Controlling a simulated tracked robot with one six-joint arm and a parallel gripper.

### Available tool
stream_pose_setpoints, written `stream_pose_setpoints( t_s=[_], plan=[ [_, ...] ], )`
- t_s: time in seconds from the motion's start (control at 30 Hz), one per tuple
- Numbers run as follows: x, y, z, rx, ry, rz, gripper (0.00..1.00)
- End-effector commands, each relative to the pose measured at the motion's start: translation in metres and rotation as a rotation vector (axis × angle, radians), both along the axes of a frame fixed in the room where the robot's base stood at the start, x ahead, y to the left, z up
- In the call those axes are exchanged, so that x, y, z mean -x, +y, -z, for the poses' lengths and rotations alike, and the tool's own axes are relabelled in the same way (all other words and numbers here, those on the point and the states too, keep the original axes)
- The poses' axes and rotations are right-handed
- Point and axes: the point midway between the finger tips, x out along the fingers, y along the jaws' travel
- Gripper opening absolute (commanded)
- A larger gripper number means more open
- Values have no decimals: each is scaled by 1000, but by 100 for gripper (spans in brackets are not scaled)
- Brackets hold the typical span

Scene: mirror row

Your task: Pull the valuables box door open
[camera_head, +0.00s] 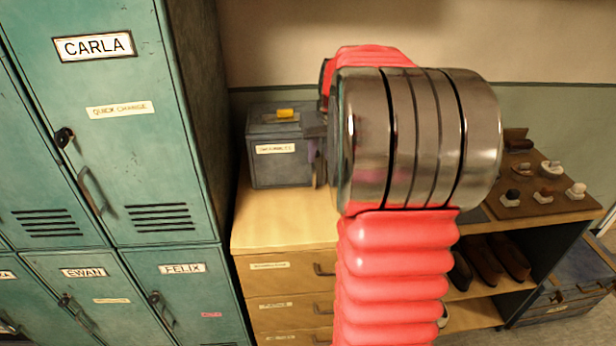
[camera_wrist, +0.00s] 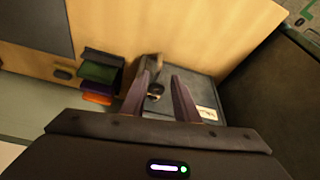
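The grey valuables box (camera_head: 282,165) stands on the wooden drawer cabinet, with a white label on its front and a yellow piece (camera_head: 285,113) on top. In the wrist view the box (camera_wrist: 200,88) lies beyond and to the right of my fingers. A small dark round part (camera_wrist: 155,89) and a tan piece (camera_wrist: 152,62) show by the fingertips. My gripper (camera_wrist: 162,75) is open, its two fingers apart close to the box. I cannot tell whether it touches anything. In the head view my arm hides most of the gripper and the box's right side.
Teal lockers (camera_head: 140,150) rise to the left of the cabinet (camera_head: 270,225). A shelf unit (camera_head: 540,212) with small items and shoes stands on the right, with a dark chest (camera_head: 575,275) beyond it. Green, purple and orange items (camera_wrist: 97,72) show left in the wrist view.

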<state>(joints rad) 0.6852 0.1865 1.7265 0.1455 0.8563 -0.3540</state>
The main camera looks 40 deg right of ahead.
Motion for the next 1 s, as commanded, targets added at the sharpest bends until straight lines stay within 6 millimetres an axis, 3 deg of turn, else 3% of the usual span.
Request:
stream_pose_setpoints(
  t_s=[0.47,1.0],
  plan=[
    [-2,-1,7,0,0,0,28],
    [-28,-12,78,-2,3,1,28]
  ],
)
